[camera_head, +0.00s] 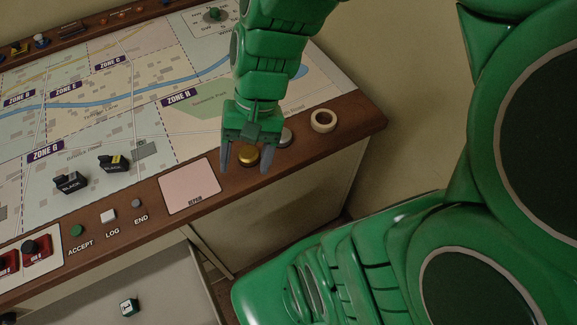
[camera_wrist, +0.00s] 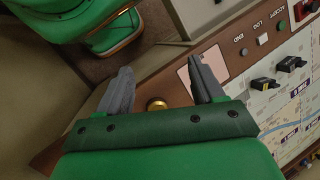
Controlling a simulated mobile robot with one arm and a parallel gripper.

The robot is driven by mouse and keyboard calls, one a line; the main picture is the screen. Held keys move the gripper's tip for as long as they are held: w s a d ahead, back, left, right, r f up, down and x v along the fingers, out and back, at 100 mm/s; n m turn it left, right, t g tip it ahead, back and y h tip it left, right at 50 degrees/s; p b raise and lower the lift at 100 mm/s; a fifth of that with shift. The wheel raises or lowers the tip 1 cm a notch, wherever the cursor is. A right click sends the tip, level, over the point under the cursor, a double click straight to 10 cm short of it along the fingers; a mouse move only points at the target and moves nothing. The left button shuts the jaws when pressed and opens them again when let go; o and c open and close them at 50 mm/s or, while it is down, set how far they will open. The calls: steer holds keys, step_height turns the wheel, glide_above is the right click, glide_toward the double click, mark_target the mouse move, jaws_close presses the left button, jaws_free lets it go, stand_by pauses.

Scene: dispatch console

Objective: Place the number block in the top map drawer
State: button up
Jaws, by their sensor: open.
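The number block (camera_head: 129,307), a small white cube with a dark mark on its face, lies in an open grey drawer (camera_head: 168,282) below the console's front edge at the lower left of the head view. Only part of the drawer shows, and I cannot tell its level among the drawers. My gripper (camera_head: 246,168) points down over the console's front right part, well away from the block. It is open and empty, its fingers apart on either side of a brass knob. The wrist view also shows the open gripper (camera_wrist: 168,62); the block is not visible there.
The brass knob (camera_head: 249,155) sits on the wooden edge, with a silver knob and a tape roll (camera_head: 323,121) to its right. My green arm fills the right side.

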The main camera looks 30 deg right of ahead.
steer(key=s+d+r+n+h, duration=0.2)
steer(key=s+d+n+h, duration=0.1)
steer(key=s, duration=0.3)
steer(key=shift+s+d+r+h, duration=0.2)
steer(key=shift+s+d+h, duration=0.1)
steer(key=shift+d+h, duration=0.15)
steer(key=shift+s+d+r+n, duration=0.25)
steer(key=shift+s+d+n, duration=0.15)
steer(key=shift+s+d, duration=0.1)
steer(key=shift+w, duration=0.15)
